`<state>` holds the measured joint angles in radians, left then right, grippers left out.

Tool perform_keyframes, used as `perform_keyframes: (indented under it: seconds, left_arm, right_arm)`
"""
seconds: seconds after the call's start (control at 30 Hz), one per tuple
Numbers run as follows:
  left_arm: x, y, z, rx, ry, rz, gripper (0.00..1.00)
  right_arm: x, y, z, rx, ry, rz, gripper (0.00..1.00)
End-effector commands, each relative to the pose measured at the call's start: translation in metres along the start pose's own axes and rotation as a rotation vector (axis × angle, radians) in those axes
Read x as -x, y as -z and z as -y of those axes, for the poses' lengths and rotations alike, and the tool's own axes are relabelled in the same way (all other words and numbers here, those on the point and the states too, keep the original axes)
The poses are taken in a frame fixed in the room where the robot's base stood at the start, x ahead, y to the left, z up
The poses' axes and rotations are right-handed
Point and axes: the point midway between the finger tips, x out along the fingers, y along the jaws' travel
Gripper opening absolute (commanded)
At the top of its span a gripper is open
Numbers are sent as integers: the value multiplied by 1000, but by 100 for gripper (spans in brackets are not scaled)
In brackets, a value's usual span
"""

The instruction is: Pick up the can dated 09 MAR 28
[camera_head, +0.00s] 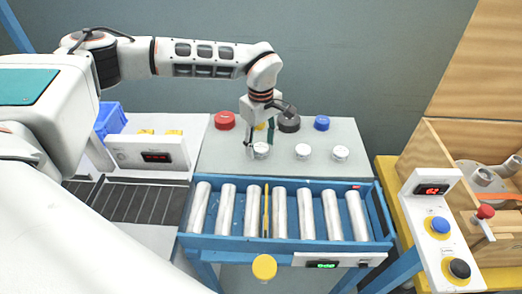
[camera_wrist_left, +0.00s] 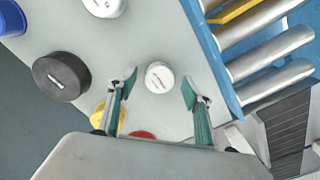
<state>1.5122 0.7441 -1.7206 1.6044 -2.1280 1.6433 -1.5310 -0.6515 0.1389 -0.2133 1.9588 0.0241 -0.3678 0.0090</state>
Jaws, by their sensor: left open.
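Three small white-topped cans stand in a row on the grey table: a left can (camera_head: 262,151), a middle can (camera_head: 302,151) and a right can (camera_head: 340,153). Print shows on their tops but is too small to read, so I cannot tell which is dated 09 MAR 28. My left gripper (camera_head: 258,143) points down at the left can, partly covering it. In the left wrist view the open green-padded fingers (camera_wrist_left: 160,86) lie on either side of one can (camera_wrist_left: 159,77), with gaps both sides. Another can (camera_wrist_left: 104,6) shows at the top edge. My right gripper is not in view.
Behind the cans stand red (camera_head: 224,120), yellow (camera_head: 261,126), black (camera_head: 289,123) and blue (camera_head: 322,122) round pieces. A blue roller conveyor (camera_head: 230,242) runs in front. A control panel (camera_head: 436,230) is at right, a blue bin (camera_head: 109,121) at left.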

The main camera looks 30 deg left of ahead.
Motion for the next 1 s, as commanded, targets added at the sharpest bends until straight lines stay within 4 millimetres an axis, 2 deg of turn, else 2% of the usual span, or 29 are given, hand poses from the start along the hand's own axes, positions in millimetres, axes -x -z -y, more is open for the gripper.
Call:
perform_keyframes:
  seconds: [0.1, 0.3, 0.33, 0.43, 0.5, 0.83, 1.0]
  left_arm:
    - [-7, 0, 0, -1, -1, 1, 50]
    - [-7, 0, 0, -1, -2, 1, 50]
    - [-7, 0, 0, -1, -2, 1, 48]
    - [-7, 0, 0, -1, -1, 1, 22]
    - [-7, 0, 0, -1, -1, 1, 9]
    - [-6, 0, 0, 0, -2, 1, 9]
    - [4, 0, -1, 0, -3, 0, 9]
  right_arm:
    - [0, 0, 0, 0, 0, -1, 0]
    - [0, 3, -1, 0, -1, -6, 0]
    - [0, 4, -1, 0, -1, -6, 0]
    - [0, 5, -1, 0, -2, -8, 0]
    - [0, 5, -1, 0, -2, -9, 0]
    - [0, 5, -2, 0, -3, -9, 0]
    - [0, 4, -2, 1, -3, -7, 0]
